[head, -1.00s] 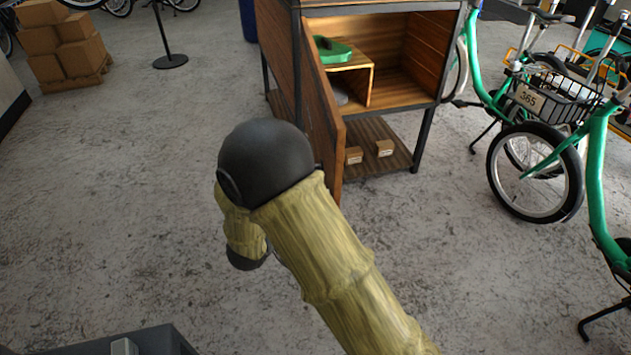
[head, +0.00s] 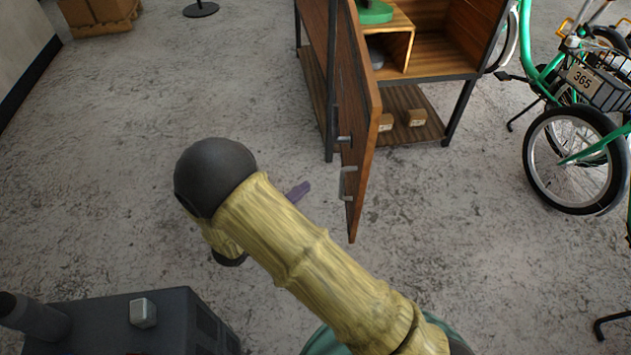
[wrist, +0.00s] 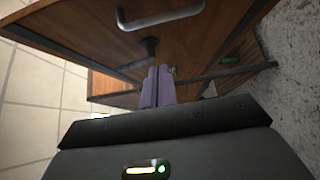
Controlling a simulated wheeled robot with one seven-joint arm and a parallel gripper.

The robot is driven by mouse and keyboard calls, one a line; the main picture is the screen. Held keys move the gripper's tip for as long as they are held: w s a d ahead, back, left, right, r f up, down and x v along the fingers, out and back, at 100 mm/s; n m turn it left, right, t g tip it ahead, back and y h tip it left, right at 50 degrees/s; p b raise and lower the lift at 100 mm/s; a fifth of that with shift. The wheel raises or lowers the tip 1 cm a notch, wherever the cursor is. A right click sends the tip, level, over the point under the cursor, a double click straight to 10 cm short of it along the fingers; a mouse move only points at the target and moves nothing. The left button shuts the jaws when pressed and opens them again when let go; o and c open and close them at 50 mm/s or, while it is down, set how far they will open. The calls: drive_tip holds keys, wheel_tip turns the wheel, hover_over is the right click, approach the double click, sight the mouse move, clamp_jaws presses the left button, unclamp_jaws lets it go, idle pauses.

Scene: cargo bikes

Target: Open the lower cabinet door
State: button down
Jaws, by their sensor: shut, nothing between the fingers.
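The cabinet (head: 455,110) stands at the upper middle of the head view, its front compartment open to view. Its wooden door (head: 358,120) is swung out toward me, seen nearly edge-on, with a grey metal handle (head: 347,183) on its left face. My gripper's purple fingertips (head: 300,191) show left of the door, apart from it; the rest is hidden behind my arm. In the wrist view, the purple fingers (wrist: 158,88) are together and empty. A wooden panel with a curved metal handle (wrist: 160,18) lies beyond them.
A green object (head: 375,12) sits on the small inner wooden shelf. Two small boxes (head: 416,118) rest on the bottom slatted shelf. A green bike (head: 575,160) stands to the right. Cardboard boxes (head: 98,12) are at the upper left.

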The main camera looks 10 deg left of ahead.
sight(353, 162)
drive_tip(key=x, duration=0.4)
drive_tip(key=s+d+b+x, duration=0.1)
drive_tip(key=x, duration=0.2)
drive_tip(key=d+x, duration=0.1)
drive_tip(key=x, duration=0.3)
drive_tip(key=shift+s+d, duration=0.1)
drive_tip(key=shift+d, duration=0.25)
drive_tip(key=shift+d, duration=0.25)
